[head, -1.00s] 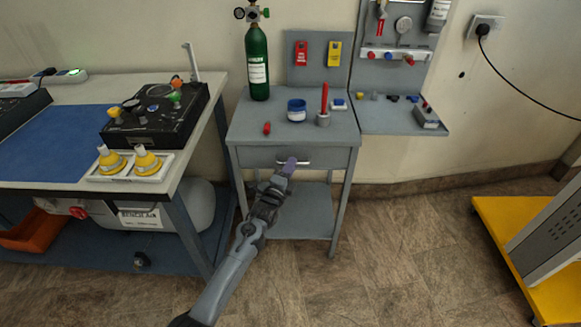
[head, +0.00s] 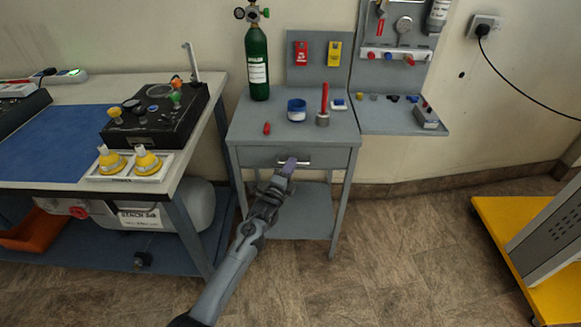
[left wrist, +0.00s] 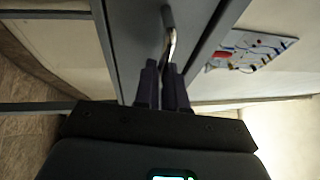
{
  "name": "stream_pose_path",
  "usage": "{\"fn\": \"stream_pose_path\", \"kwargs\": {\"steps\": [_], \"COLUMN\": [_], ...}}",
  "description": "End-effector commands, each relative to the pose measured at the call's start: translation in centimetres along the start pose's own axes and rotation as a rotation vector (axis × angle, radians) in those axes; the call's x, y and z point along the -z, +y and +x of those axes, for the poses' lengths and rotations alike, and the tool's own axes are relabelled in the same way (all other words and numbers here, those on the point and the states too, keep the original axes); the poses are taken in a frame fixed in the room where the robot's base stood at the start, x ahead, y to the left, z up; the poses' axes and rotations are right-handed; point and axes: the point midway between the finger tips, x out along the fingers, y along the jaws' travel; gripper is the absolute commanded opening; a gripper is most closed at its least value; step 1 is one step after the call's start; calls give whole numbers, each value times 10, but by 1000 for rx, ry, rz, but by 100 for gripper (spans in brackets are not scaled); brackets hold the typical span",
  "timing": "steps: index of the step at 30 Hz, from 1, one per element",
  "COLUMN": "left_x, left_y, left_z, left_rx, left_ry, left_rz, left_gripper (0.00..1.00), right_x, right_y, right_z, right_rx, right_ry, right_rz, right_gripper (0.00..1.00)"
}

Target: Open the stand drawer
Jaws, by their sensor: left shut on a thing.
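The grey stand (head: 345,128) is in the middle of the head view. Its drawer (head: 256,157) has a grey front with a metal bar handle (head: 306,161), and the front looks flush with the stand. My left gripper (head: 288,165) is at the handle, near its left part. In the left wrist view the handle (left wrist: 169,30) runs down to between the two dark fingers of my left gripper (left wrist: 163,88), which are shut on it. The fingers hide part of the handle. My right gripper is in neither view.
On the stand top are a green cylinder (head: 258,65), a blue-rimmed jar (head: 297,110), a red item in a grey cup (head: 324,108) and a small red item (head: 267,128). A workbench (head: 200,150) stands close on the left. The floor (head: 400,250) in front is clear.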

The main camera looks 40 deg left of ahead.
Motion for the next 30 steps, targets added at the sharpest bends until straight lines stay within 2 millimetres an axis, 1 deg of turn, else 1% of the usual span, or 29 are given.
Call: {"fn": "stream_pose_path", "kwargs": {"steps": [5, 8, 11, 14, 17, 24, 30], "left_x": [1, 2, 7, 13, 21, 46, 66], "left_y": [-1, -4, -8, -14, -20, -32, -40], "left_z": [-1, -6, -16, -31, -51, -110, -160], "left_rx": [0, 0, -1, -2, -3, -4, -3], "left_ry": [0, 1, 2, 3, 3, 3, 2], "left_rz": [0, 1, 1, 0, 1, 0, -1], "left_gripper": [0, 0, 0, 0, 0, 0, 0], "right_x": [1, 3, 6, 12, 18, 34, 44], "right_y": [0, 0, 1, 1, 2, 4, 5], "right_z": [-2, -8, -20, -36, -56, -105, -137], "right_rx": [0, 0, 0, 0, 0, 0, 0], "right_ry": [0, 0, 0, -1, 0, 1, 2], "right_rz": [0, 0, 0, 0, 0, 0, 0], "right_gripper": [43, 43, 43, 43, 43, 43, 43]}}
